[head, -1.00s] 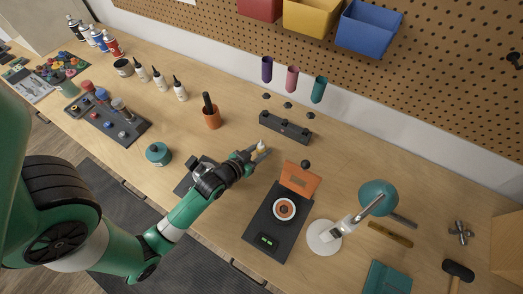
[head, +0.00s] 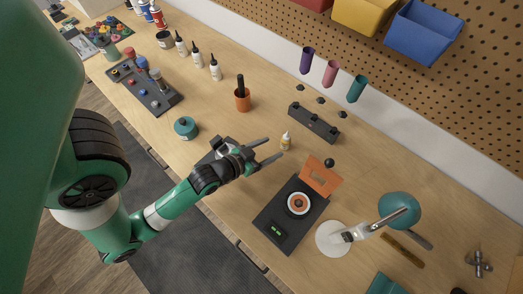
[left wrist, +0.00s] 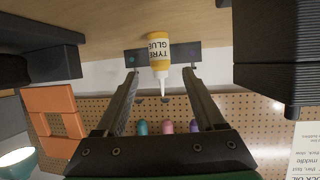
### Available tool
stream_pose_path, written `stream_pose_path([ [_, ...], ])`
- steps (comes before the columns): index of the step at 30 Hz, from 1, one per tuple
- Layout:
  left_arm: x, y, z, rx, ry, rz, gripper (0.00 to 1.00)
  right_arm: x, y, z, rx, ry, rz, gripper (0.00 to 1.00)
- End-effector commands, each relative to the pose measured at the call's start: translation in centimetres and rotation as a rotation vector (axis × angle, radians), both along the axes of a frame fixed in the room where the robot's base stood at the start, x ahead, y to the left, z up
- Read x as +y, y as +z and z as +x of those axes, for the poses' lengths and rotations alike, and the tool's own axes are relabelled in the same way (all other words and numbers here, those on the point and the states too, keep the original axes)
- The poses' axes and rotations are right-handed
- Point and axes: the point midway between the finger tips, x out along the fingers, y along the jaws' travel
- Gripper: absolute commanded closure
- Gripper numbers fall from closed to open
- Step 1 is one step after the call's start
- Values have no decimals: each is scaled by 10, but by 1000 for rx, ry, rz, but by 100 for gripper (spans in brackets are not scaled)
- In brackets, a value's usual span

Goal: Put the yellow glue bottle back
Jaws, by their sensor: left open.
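The yellow glue bottle (head: 286,141) stands upright on the wooden table, in front of the dark slotted block. My left gripper (head: 274,149) is open and empty. Its fingertips are just short of the bottle, one to each side of it in the left wrist view (left wrist: 160,75). No finger visibly grips the bottle. My right gripper is not in view.
The dark block (head: 313,124) lies behind the bottle. A scale-like black device (head: 276,229) with an orange panel (head: 321,174) stands to the right. An orange cup (head: 242,101), a teal round tin (head: 186,128) and several white bottles stand to the left. A lamp (head: 400,210) is at right.

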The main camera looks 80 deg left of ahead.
Motion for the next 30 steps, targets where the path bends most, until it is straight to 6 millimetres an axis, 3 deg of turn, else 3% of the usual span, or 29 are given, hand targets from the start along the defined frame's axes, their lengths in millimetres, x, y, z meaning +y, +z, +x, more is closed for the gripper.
stream_pose_path([
  [6,-16,13,-28,-1,-1,-1,29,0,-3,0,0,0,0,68],
  [20,-18,16,-30,-4,-2,1,29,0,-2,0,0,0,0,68],
  [23,-15,30,-13,-44,-20,20,29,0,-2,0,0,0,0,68],
  [26,-13,70,31,-149,-69,67,29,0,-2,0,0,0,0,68],
  [29,-20,140,89,-313,-148,127,29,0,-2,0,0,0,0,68],
  [30,-28,174,111,-387,-183,151,29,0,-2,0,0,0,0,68],
])
